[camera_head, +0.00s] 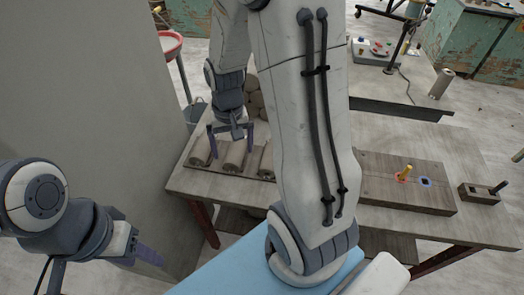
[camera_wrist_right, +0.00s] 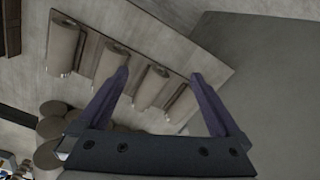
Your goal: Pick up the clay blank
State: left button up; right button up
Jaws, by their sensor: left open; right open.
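Several grey-brown cylindrical clay blanks lie side by side on the table. In the head view, one blank (camera_head: 236,157) shows below my right gripper (camera_head: 230,148). My right gripper is open and empty, its purple fingers pointing down at the row. In the right wrist view, one blank (camera_wrist_right: 151,88) appears between the open fingertips (camera_wrist_right: 160,77), with other blanks (camera_wrist_right: 108,64) beside it. I cannot tell the exact height of the fingers above it. My left gripper (camera_head: 149,257) is at the lower left, away from the table, with nothing seen in it.
A stack of round pieces (camera_head: 254,100) stands behind the row, partly hidden by my right arm. A grey wall (camera_head: 85,90) stands close on the left.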

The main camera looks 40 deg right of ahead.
aim_at(269, 162)
jog(key=d+f+m, duration=0.1)
jog(key=d+f, duration=0.1)
jog(key=d, duration=0.2)
jog(key=d+f+m, duration=0.2)
jog(key=d+f, duration=0.1)
jog(key=d, duration=0.1)
jog(key=s+d+f+m+b, duration=0.1)
jog(key=d+f, duration=0.1)
jog(key=d, duration=0.2)
jog(key=shift+f+m, duration=0.25)
jog(key=shift+m, duration=0.15)
notch_tip(269, 162, down, 4)
jog(key=shift+s+d+f, duration=0.1)
jog(key=shift+d+f, duration=0.05)
jog(key=shift+f, duration=0.1)
jog(key=shift+w+f+p, duration=0.2)
jog(key=shift+f+p, duration=0.2)
jog(key=shift+f, duration=1.1)
jog(key=shift+w+f+p, duration=0.2)
jog(key=shift+f+p, duration=0.2)
jog(key=shift+f, duration=1.1)
grip_shut()
